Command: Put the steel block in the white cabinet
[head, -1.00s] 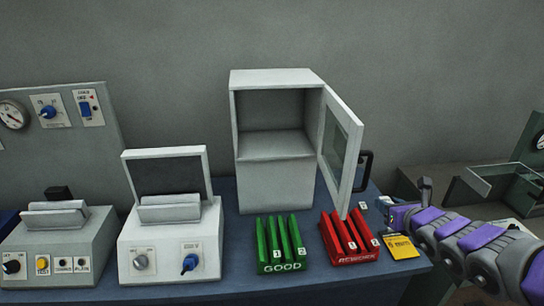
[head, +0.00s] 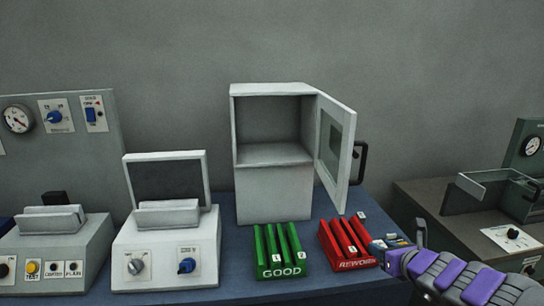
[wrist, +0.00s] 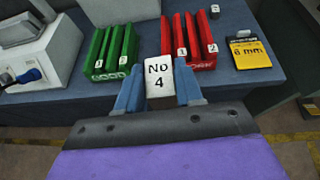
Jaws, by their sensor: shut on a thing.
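The white cabinet (head: 272,198) stands at the back of the blue bench. Its door (head: 338,150) is swung open to the right, and its upper compartment looks empty. The lower part of the cabinet also shows at the top of the wrist view (wrist: 120,9). My gripper (wrist: 160,88) is shut on a pale grey block marked "No 4" (wrist: 159,86), its blue fingers on either side. In the head view my gripper (head: 392,243) is low at the right, beside the red rack; the block is hard to make out there.
A green rack marked GOOD (head: 280,252) and a red rack marked REWORK (head: 346,245) stand before the cabinet. A yellow 8 mm card (wrist: 251,53) lies right of the red rack. A white tester with raised lid (head: 168,245) stands left. The black door handle (head: 360,162) sticks out right.

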